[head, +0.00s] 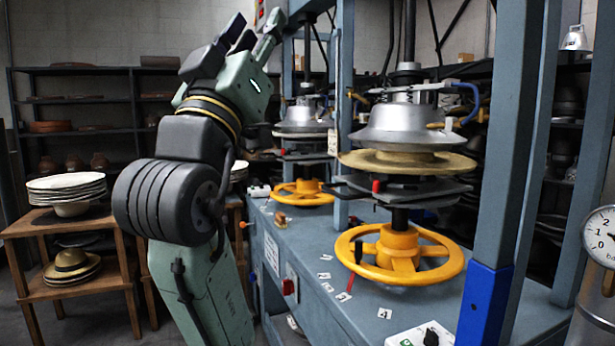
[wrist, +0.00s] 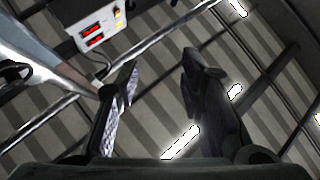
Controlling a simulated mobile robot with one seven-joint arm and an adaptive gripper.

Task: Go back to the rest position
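My gripper (head: 256,28) is raised high in the head view, left of the blue press frame, with its fingers pointing up. In the wrist view (wrist: 158,70) its two fingers stand apart with nothing between them. My arm is folded upright in front of the bench. The near hat press has a silver dome (head: 408,122) above a tan brim-shaped piece (head: 408,163) and a yellow handwheel (head: 372,268) below. A second press (head: 305,118) stands behind it, partly hidden by a frame post.
Blue posts (head: 505,150) and a pressure gauge (head: 601,238) are at the right. In the wrist view a control box (wrist: 92,22) and ceiling beams lie beyond the fingers.

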